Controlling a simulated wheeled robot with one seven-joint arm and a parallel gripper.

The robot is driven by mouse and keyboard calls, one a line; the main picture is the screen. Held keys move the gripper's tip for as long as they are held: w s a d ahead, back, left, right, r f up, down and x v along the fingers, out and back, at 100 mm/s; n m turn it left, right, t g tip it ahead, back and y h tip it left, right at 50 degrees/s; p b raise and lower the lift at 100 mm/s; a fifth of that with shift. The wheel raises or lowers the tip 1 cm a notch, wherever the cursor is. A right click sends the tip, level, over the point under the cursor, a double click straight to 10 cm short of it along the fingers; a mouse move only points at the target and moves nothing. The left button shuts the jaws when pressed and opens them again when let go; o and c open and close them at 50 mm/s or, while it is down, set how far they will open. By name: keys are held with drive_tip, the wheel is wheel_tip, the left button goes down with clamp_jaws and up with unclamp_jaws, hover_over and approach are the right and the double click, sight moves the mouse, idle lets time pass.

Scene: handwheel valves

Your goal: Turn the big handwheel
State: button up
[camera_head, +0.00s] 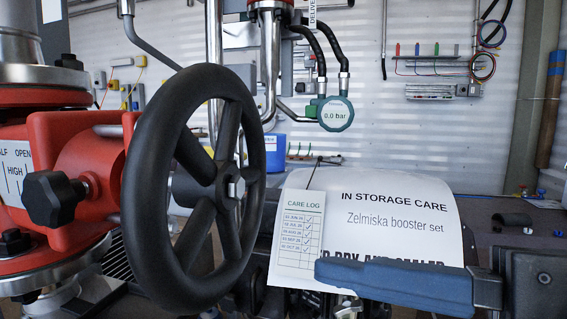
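The big handwheel (141,208) is black, with a thick rim and several spokes meeting at a hub with a metal nut. It stands upright at left centre, seen at an angle, beside a red valve body (85,150). My gripper (345,278) reaches in from the lower right with a blue finger pointing left. Its tip is right of the wheel, apart from the rim in the picture. Only one finger shows clearly, so its opening cannot be judged. Nothing held shows. The finger covers part of a white sheet (400,205) reading "IN STORAGE CARE".
A black star knob (52,199) sits on the red body, left of the wheel. A care log tag (302,235) hangs between wheel and finger. A round gauge (335,114) reads 0.0 bar. Pipes (270,60) rise behind the wheel. A blue bin (275,152) stands farther back.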

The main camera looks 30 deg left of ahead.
sight(221, 285)
drive_tip(key=shift+a, duration=0.15)
drive_tip(key=shift+w+a+f+p, duration=0.1)
drive_tip(key=shift+a+f+p, duration=0.1)
drive_tip(key=shift+a, duration=1.3)
drive_tip(key=shift+a+f+p, duration=0.1)
drive_tip(key=shift+a+f, duration=0.1)
drive_tip(key=shift+a, duration=1.25)
drive_tip(key=shift+w+a+f+p, duration=0.1)
drive_tip(key=shift+a+f, duration=0.1)
drive_tip(key=shift+a, duration=1.3)
clamp_jaws()
